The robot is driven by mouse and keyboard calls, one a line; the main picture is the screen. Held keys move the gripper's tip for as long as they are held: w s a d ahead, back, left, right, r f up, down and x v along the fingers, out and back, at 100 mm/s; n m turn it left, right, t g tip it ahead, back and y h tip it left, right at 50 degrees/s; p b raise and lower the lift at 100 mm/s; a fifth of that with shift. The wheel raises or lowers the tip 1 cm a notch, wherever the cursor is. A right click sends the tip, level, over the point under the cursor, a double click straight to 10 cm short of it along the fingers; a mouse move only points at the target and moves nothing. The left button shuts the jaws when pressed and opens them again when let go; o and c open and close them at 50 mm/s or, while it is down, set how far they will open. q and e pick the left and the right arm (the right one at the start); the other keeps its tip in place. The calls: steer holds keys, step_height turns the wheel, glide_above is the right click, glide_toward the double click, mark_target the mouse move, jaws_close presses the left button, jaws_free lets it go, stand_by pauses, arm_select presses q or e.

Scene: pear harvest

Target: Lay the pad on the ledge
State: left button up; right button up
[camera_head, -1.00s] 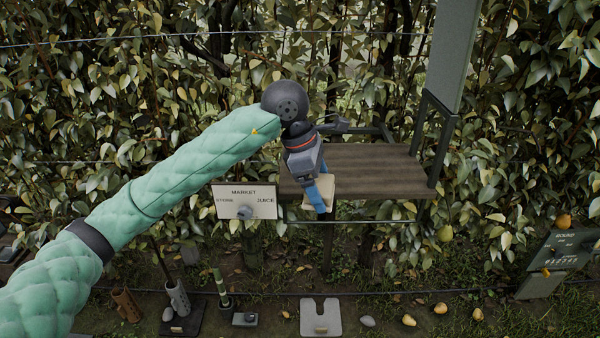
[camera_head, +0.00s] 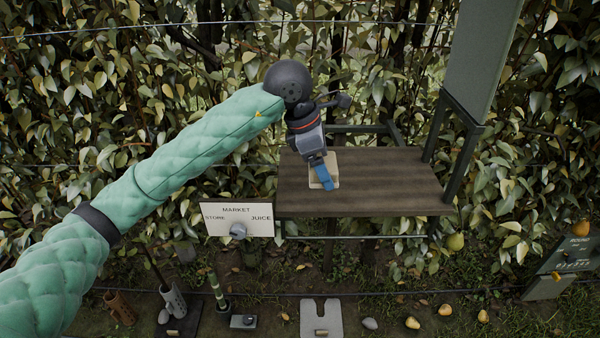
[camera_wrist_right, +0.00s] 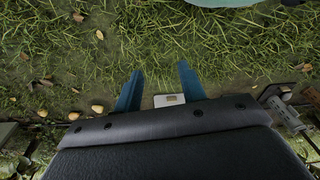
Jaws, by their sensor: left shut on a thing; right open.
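The pad (camera_head: 332,162) is a small cream square at my left gripper (camera_head: 325,180), which is shut on it. Blue fingers cover part of the pad. The ledge (camera_head: 400,185) is a brown wooden plank shelf on a dark frame. In the head view the pad appears over the left part of the ledge; whether it touches the wood I cannot tell. My right gripper (camera_wrist_right: 160,92) shows in the right wrist view with two blue fingers apart, empty, over grass. It is out of the head view.
A market sign (camera_head: 237,217) with a knob hangs at the ledge's front left. A tall grey-green panel (camera_head: 482,60) on a dark stand rises at the ledge's right end. Several pears lie on the ground, front right. The ledge's middle and right are bare.

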arm_select(q)
steer(key=p, duration=0.4)
glide_above(306, 186)
steer(key=a, duration=0.2)
step_height(306, 186, down, 5)
steer(key=shift+d+f, duration=0.15)
steer(key=shift+f+p, duration=0.4)
steer(key=shift+f, duration=0.15)
steer(key=shift+f+p, duration=0.85)
steer(key=shift+f, duration=0.7)
arm_select(e)
steer(key=s+d+f, duration=0.2)
steer(key=f, duration=0.4)
steer(key=s+d+f+t, duration=0.1)
steer(key=s+d+f, duration=0.1)
steer(key=f, duration=0.5)
steer(key=shift+s+d, duration=0.35)
steer(key=shift+s, duration=0.35)
arm_select(q)
steer(key=shift+f, duration=0.15)
steer(key=o, duration=0.9)
arm_select(e)
steer(key=shift+w+r, duration=0.15)
steer(key=shift+w, duration=0.15)
arm_select(q)
steer(key=shift+r, duration=0.2)
arm_select(e)
steer(key=shift+s, duration=0.15)
